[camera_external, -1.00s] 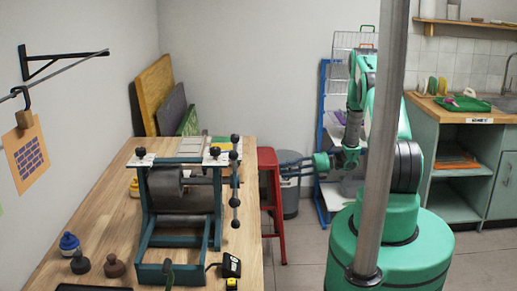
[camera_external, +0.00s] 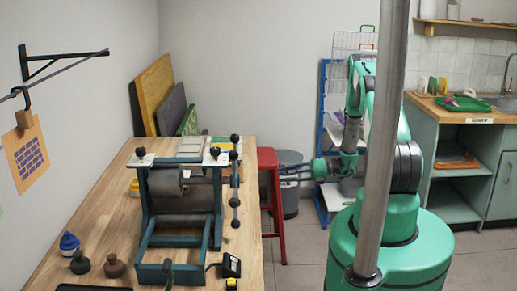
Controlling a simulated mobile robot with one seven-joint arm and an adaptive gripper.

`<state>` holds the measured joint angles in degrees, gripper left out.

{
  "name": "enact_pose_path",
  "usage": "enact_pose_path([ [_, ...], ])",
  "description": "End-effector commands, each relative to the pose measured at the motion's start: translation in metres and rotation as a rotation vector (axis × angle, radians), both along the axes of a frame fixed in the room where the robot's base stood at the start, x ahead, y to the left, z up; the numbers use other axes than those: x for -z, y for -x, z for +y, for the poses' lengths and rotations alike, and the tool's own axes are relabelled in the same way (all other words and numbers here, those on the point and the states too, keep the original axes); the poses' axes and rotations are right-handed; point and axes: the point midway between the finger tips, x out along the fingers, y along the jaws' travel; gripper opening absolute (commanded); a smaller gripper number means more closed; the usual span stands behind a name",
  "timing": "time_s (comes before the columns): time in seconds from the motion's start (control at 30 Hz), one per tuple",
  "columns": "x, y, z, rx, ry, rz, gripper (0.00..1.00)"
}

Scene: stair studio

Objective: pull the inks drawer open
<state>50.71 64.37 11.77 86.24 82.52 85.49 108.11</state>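My gripper (camera_external: 285,172) is at the right side of the wooden table, pointing left. Its dark fingers reach towards the red stool and the table's right edge. Their tips are small and partly lost against the stool, so I cannot tell how far apart they are. I see nothing held in them. No drawer marked inks can be made out. The side of the wooden table (camera_external: 120,210) below its top is hidden from this camera.
A red stool (camera_external: 276,200) stands against the table's right edge, close to my gripper. A grey bin (camera_external: 290,200) and a blue rack (camera_external: 323,195) are behind. A press (camera_external: 180,222) stands on the table. A green cabinet (camera_external: 455,205) is at right.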

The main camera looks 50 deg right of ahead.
Motion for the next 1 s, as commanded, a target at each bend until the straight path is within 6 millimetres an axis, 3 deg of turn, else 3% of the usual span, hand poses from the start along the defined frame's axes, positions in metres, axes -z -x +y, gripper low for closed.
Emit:
enact_pose_path([
  [0.6,0.012,-0.066,0.067,-0.002,0.001,-0.001,0.33],
  [1.0,0.013,-0.080,0.081,0.000,0.001,0.001,0.33],
])
